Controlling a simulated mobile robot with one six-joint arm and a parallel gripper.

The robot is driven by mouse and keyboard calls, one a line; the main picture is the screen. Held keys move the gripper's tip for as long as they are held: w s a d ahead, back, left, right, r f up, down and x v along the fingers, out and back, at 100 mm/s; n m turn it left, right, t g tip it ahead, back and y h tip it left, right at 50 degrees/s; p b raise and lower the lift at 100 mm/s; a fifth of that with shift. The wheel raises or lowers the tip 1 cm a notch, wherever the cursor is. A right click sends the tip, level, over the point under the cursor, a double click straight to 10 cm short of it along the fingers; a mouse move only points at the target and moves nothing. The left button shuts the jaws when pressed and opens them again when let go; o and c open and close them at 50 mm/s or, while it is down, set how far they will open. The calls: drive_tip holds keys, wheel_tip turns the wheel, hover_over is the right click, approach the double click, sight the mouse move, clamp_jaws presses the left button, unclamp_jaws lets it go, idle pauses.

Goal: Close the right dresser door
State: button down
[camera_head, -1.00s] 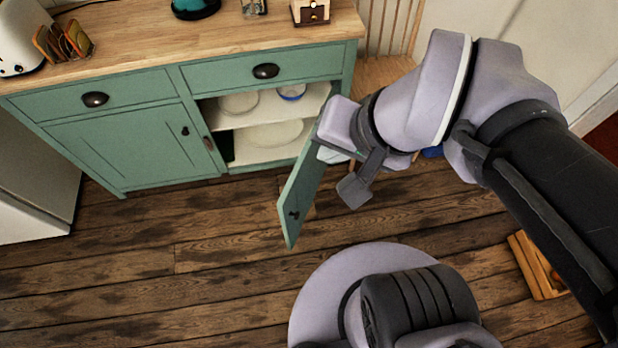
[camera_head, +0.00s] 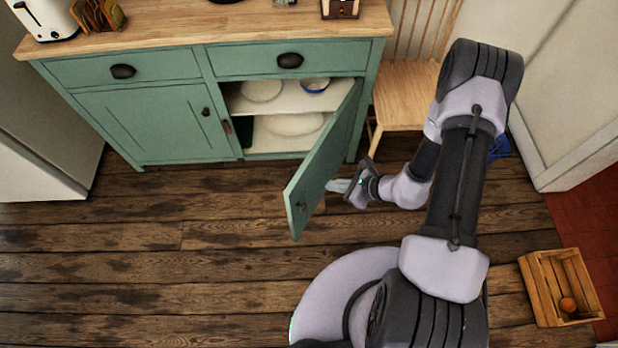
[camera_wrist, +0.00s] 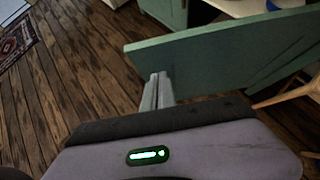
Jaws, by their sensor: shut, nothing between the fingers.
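The green dresser (camera_head: 150,68) stands against the wall with a wooden top. Its right door (camera_head: 322,160) is swung wide open towards me, with a dark knob near its free edge. The left door (camera_head: 148,120) is shut. My gripper (camera_head: 334,186) is shut and empty, just to the right of the open door, on its outer side and near its lower free end. In the wrist view the shut fingers (camera_wrist: 157,92) point at the door panel (camera_wrist: 225,55); I cannot tell whether they touch it.
Plates (camera_head: 294,122) and a blue-rimmed bowl (camera_head: 315,84) sit on the shelves inside. A wooden chair (camera_head: 405,92) stands right of the dresser. A wooden crate (camera_head: 538,292) lies on the floor at right. Floor left of the door is clear.

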sight(300, 178)
drive_tip(key=b+x, duration=0.1)
drive_tip(key=x, duration=0.2)
drive_tip(key=r+b+x, duration=0.1)
drive_tip(key=x, duration=0.2)
drive_tip(key=a+b+x, duration=0.1)
drive_tip(key=x, duration=0.2)
drive_tip(key=shift+w+r, duration=0.25)
drive_tip(key=shift+w, duration=0.1)
drive_tip(key=shift+w+a+r, duration=0.1)
drive_tip(key=shift+w+a, duration=0.1)
drive_tip(key=shift+a, duration=0.15)
drive_tip(key=shift+a, duration=0.1)
